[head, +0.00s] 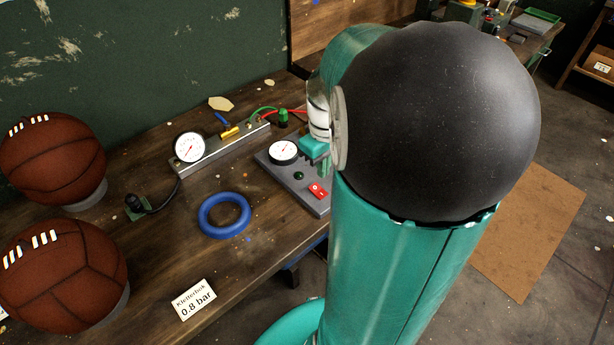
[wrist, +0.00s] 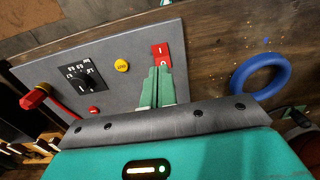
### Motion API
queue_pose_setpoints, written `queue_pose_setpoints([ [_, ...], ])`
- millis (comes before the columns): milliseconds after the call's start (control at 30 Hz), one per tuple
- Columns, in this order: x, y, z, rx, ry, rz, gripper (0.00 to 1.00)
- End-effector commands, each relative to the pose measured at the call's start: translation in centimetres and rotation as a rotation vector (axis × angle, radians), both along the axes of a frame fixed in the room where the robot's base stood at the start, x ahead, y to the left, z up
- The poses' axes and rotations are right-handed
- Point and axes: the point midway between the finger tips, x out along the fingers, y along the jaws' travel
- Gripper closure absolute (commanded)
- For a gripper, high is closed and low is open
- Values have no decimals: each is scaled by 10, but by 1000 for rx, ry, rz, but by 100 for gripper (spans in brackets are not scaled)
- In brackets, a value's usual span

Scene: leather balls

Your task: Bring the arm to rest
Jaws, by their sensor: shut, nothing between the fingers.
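In the wrist view my gripper (wrist: 158,70) shows two green fingers pressed together with nothing between them. The fingertips appear over the grey control panel (wrist: 205,72), just below its red switch (wrist: 161,50) in the picture. I cannot tell how high the fingertips are above the panel. In the head view my green and black arm fills the middle and right. It hides most of my gripper there and part of the panel (head: 298,190).
Two brown leather balls (head: 52,158) (head: 65,275) sit at the left of the wooden bench. A blue ring (head: 224,215), a gauge bar (head: 222,148) and a "0.8 bar" card (head: 194,299) lie between them and my arm. A green wall (head: 150,60) stands behind.

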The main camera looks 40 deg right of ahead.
Motion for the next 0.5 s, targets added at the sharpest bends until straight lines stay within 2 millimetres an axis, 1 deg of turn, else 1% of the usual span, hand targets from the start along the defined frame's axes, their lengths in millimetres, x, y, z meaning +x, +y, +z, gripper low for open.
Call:
queue_pose_setpoints([
  [233, 0, 0, 0, -1, -1, 0, 100],
  [333, 2, 7, 6, -10, -12, 2, 100],
  [367, 3, 12, 9, -15, -19, 4, 100],
  [433, 6, 28, 20, -33, -45, 5, 100],
  [467, 7, 37, 26, -41, -60, 5, 100],
  [500, 8, 50, 35, -54, -84, 5, 100],
])
